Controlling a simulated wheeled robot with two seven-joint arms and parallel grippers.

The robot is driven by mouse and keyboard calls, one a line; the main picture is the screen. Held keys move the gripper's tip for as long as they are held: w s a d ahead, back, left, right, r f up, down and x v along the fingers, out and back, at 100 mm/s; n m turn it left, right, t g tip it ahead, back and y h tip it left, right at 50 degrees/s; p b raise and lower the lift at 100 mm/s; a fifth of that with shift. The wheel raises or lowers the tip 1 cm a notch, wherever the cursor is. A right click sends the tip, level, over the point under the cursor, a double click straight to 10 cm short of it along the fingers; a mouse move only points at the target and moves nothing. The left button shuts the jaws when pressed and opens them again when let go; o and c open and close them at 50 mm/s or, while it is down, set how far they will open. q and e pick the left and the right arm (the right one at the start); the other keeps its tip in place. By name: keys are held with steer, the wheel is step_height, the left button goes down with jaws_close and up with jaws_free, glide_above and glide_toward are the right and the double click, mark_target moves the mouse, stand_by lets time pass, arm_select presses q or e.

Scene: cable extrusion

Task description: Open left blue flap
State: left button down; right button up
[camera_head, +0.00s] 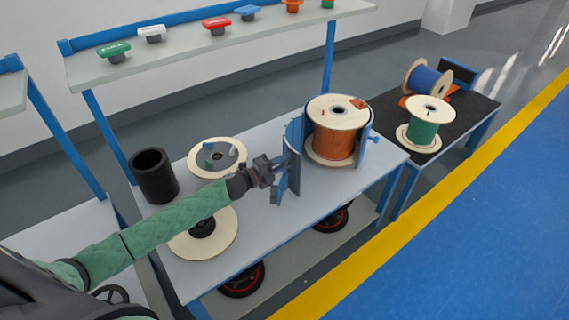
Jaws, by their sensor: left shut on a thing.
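The left blue flap (294,145) is a curved upright panel on the grey table, swung out to the left of the orange spool. My left gripper (282,166) is at the left side of this flap and shut on it, near a small blue piece low on its edge. The fingertips are partly hidden against the blue. The orange spool (333,143) stands upright with pale round ends. Another blue flap (368,142) is on the spool's right side. My right gripper is not in view.
A black cylinder (154,176), a pale disc with small parts (216,154) and another pale disc (222,244) are on the table (285,225) near my left arm. A shelf (190,48) with colored buttons runs behind. Green (423,133) and blue (424,82) spools are on a dark table at right.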

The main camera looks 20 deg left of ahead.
arm_select(q)
steer(key=c, duration=1.1)
jaws_free()
steer(key=shift+a, duration=0.1)
steer(key=shift+c, duration=0.2)
steer(key=shift+s, duration=0.1)
steer(key=b+v, duration=0.1)
steer(key=v, duration=0.4)
steer(key=shift+s+a+f+b, duration=0.15)
steer(key=shift+s+b, duration=0.15)
steer(key=shift+b, duration=0.05)
steer(key=shift+v, duration=0.95)
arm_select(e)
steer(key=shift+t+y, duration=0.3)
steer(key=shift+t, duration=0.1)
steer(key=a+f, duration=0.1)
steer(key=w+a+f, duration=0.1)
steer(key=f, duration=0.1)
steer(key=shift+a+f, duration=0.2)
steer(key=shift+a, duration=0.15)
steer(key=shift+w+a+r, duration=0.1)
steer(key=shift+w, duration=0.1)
